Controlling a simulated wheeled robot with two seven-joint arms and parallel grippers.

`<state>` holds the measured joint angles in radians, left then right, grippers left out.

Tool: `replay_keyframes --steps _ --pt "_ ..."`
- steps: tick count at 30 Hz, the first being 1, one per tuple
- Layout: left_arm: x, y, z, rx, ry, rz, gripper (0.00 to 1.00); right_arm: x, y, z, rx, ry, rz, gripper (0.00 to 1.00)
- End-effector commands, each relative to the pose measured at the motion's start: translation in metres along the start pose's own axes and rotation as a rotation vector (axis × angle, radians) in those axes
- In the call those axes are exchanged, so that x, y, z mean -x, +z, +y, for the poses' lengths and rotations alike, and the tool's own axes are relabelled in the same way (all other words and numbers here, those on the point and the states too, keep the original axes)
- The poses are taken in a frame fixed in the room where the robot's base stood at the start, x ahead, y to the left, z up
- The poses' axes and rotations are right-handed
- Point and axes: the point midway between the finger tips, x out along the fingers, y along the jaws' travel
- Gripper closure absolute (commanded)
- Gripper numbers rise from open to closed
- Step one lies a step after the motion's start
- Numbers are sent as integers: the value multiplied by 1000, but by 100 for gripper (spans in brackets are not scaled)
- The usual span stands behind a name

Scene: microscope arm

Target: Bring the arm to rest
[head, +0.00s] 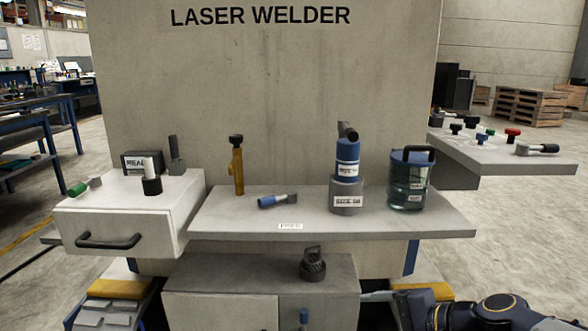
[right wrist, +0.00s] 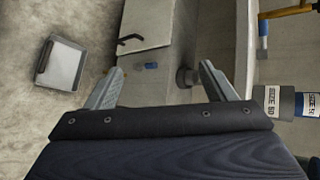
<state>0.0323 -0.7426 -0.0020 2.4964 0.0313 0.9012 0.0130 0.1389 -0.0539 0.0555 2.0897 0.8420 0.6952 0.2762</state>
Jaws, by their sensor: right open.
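My right arm (head: 490,312) comes in at the bottom right of the head view. Its gripper (head: 376,297) points left, low beside the grey lower cabinet (head: 250,272) and below the shelf. In the right wrist view the right gripper (right wrist: 163,72) has its two fingers spread wide, with nothing between them. My left arm and gripper are not in view. I cannot make out a separate microscope arm in either view.
The shelf (head: 430,224) holds a yellow-handled tool (head: 238,165), a blue-and-grey tool, a labelled grey holder (head: 346,198) and a dark-handled jar (head: 408,180). A drawer (head: 125,215) stands left, a side shelf (head: 490,158) right. A dark ridged piece (head: 313,265) sits on the cabinet.

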Motion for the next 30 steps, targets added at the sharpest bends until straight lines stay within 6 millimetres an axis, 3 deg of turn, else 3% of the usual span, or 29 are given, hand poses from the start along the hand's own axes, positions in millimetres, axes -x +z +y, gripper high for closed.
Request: replay_keyframes --steps 1,3,6,18,19,30 --pt "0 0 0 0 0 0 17 20 18 16 136 40 14 23" --pt "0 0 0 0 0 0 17 39 35 42 304 108 28 23" --pt "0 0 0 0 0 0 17 60 51 75 493 195 48 23" --pt "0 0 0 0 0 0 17 108 67 172 962 468 123 23" --pt "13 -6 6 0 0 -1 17 116 71 158 956 468 119 23" --pt "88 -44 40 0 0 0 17 164 96 84 948 464 117 23"
